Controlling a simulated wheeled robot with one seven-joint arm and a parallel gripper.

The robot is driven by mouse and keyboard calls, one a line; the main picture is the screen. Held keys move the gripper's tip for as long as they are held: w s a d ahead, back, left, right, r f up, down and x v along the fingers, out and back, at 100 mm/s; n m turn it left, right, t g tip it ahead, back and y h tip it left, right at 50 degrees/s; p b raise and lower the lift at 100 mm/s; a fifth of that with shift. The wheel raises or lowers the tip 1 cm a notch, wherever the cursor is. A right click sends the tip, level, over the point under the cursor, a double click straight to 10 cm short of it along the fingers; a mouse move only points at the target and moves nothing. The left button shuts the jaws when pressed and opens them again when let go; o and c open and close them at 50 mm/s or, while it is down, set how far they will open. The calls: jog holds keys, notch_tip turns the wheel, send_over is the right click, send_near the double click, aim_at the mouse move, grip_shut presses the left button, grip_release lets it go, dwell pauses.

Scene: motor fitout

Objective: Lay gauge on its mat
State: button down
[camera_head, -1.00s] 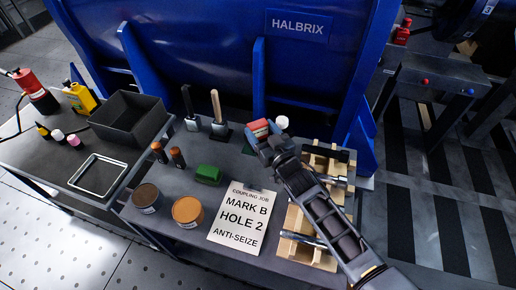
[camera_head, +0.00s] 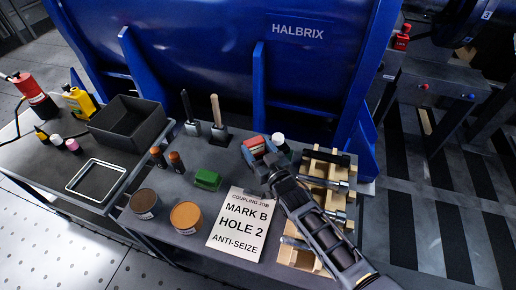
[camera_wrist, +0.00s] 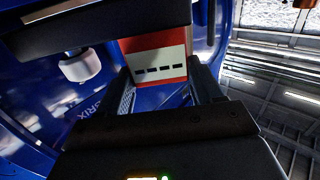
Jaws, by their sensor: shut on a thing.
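My gripper (camera_head: 258,158) is shut on a red block with a white face and a row of black marks (camera_wrist: 158,62), which I take as the gauge. It also shows red at the gripper's tip in the head view (camera_head: 254,142). A white rounded part (camera_head: 278,139) shows beside it; whether it belongs to the gauge is unclear.
Wooden racks with metal parts (camera_head: 312,180) stand right of my gripper. The blue machine (camera_head: 215,55) rises behind.

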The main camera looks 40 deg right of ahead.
jog(key=shift+f+b, duration=0.4)
jog(key=shift+b, duration=0.1)
jog(key=shift+f, duration=0.15)
jog(key=shift+c, duration=0.8)
grip_release()
jog(key=shift+s+f, duration=0.2)
jog(key=shift+f, duration=0.2)
jog(key=shift+r+p, duration=0.5)
jog(key=shift+r, duration=0.05)
jog(key=s+a, duration=0.1)
jog(key=s, duration=0.6)
jog(key=shift+a+r, duration=0.25)
jog(key=shift+r, duration=0.15)
